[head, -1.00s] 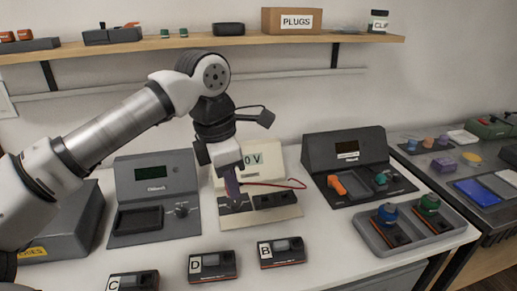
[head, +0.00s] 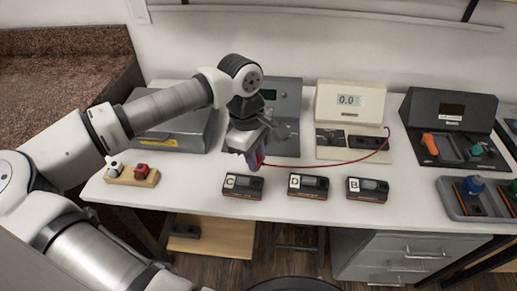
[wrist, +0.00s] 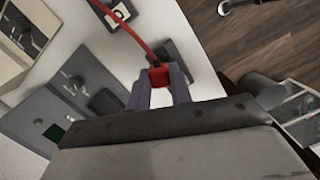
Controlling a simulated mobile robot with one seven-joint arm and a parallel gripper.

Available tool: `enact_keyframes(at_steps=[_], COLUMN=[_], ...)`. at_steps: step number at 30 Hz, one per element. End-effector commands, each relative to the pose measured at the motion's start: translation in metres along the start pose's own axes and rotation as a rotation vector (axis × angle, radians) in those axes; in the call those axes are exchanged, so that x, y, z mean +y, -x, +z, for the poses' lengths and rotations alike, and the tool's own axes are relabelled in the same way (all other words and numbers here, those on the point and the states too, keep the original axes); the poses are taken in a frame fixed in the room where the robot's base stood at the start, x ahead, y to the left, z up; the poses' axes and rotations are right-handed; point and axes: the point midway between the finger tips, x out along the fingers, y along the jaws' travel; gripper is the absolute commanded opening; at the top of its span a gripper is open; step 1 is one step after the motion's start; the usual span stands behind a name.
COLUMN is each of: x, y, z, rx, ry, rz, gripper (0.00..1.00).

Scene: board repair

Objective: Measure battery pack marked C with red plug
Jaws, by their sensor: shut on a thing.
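My gripper (head: 254,162) is shut on a red plug, just behind and above battery pack C (head: 243,187). In the wrist view, the red plug (wrist: 158,76) sits between the fingertips, and its red cable (wrist: 128,27) runs off upward. Pack C is a dark box with a white C label, lying near the front edge of the white table. A dark pack (wrist: 172,55) shows just beyond the plug in the wrist view; its label is not readable.
Packs D (head: 307,187) and B (head: 367,190) lie right of C in a row. A wooden block (head: 132,177) with white and red pieces is at the left. Dark stations (head: 284,105) stand behind. The grey tray (head: 462,210) is at right. The red cable crosses above the table.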

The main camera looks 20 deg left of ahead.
Motion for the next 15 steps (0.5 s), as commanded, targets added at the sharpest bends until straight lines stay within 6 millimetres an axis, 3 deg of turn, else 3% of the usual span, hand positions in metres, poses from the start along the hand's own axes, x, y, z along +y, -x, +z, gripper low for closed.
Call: enact_keyframes(at_steps=[15], x=[0.000], y=[-0.045], z=[-0.006], rx=[0.000], ry=[0.001], rz=[0.000], gripper=[0.00])
